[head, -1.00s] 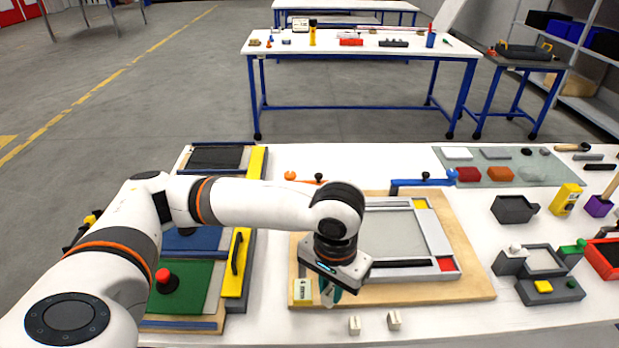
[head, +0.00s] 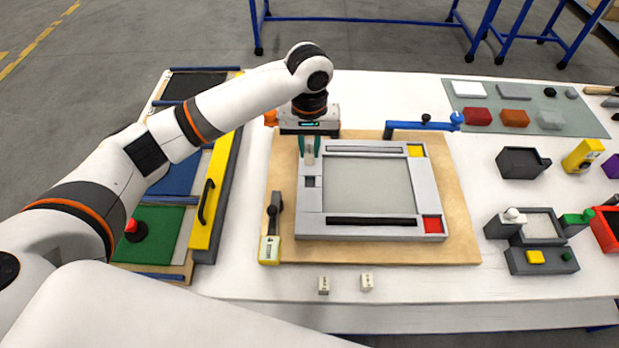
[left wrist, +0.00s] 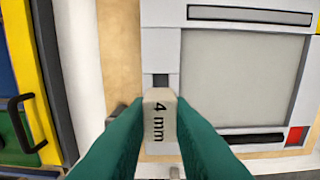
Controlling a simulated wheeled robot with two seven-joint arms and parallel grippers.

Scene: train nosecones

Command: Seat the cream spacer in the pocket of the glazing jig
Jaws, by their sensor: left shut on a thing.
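My left gripper (head: 309,150) is shut on the cream spacer (head: 309,159), above the left rail of the glazing jig (head: 310,222), near its far left corner. In the left wrist view the teal fingers (left wrist: 159,108) clasp the spacer (left wrist: 159,128), marked "4 mm", from both sides. A small dark square pocket (head: 312,182) lies in the jig's left rail, just nearer than the spacer in the head view. In the left wrist view the pocket (left wrist: 160,80) shows just beyond the spacer's end, partly covered. I cannot tell the spacer's height above the jig. My right gripper is not in view.
The jig lies on a wooden board (head: 456,220). Two small cream blocks (head: 323,285) (head: 367,281) lie in front. A yellow-edged rack (head: 222,200) stands left.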

